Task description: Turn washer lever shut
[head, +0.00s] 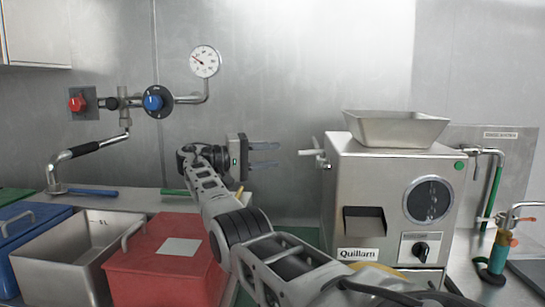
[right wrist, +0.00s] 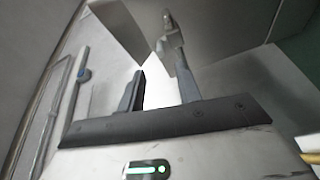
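A steel machine labelled "Quillarn" (head: 380,180) stands right of centre. A pale lever-like fitting (head: 317,154) sticks out of its left side, near the top; it also shows in the right wrist view (right wrist: 171,35), just beyond the fingertips. I cannot tell whether this is the washer lever. My right gripper (head: 277,155) is open and empty, left of the fitting, with its fingers pointing at it and a small gap between. In the right wrist view the open fingers (right wrist: 159,73) have nothing between them. My left gripper is not in view.
A red bin (head: 165,270) and a steel bin (head: 75,245) stand at lower left. Wall pipes carry a red valve (head: 77,103), a blue valve (head: 153,102) and a gauge (head: 204,62). A tap (head: 515,213) and green-handled pipe (head: 491,190) are at right.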

